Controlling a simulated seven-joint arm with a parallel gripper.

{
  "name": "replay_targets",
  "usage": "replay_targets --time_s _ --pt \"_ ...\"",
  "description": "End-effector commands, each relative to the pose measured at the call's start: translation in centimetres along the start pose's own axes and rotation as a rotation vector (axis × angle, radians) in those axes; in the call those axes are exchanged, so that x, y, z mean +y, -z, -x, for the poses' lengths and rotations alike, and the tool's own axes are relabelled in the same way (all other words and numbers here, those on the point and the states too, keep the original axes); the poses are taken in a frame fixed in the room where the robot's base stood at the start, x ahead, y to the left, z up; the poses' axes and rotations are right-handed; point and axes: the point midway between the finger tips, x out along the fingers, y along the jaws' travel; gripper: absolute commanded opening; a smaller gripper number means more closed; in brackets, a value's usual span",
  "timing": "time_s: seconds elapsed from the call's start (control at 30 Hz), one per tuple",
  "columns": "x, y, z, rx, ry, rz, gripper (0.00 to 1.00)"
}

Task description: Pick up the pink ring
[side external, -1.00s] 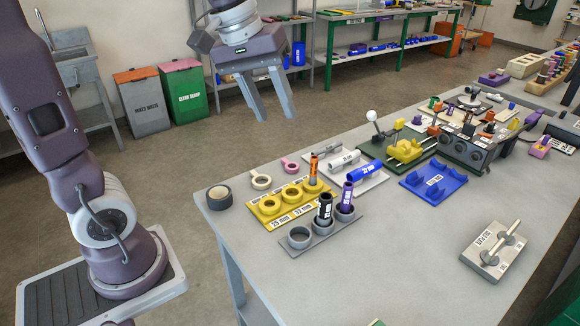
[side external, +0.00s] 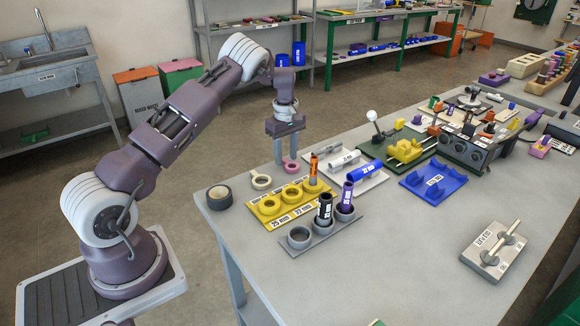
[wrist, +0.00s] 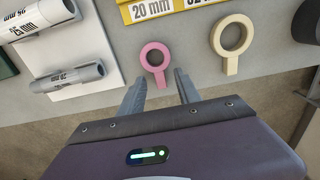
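The pink ring (wrist: 143,56) lies flat on the bench and has a short tab pointing toward my gripper in the wrist view. It also shows in the side external view (side external: 292,171), partly behind my gripper. My gripper (side external: 285,160) points down just above the bench edge by the ring. In the wrist view my gripper (wrist: 159,75) is open and empty, with one finger to each side of the ring's tab. I cannot tell the exact height of the fingertips over the bench.
A cream ring (wrist: 230,62) lies beside the pink one. A yellow holder (side external: 254,216) is close behind them. A white tray (side external: 374,181) with grey and blue pipes sits on the other side. A dark tape roll (side external: 219,197) is at the bench corner.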

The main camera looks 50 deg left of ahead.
Motion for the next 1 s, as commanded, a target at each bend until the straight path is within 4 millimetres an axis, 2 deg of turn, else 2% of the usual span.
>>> replay_targets --time_s 0.07,0.23,0.43,0.77,0.87,1.0 --pt "0.0 0.0 -0.9 0.0 -0.001 0.0 0.4" --pt "0.0 0.0 -0.9 0.0 -0.002 -0.001 0.4" --pt "0.0 0.0 -0.8 0.0 -0.002 -0.001 0.01" --pt "0.0 0.0 -0.7 0.001 -0.002 -0.001 0.0" --pt "0.1 0.1 0.6 0.002 -0.005 -0.002 0.0" --pt "0.1 0.1 4.3 0.003 -0.007 -0.002 0.0"
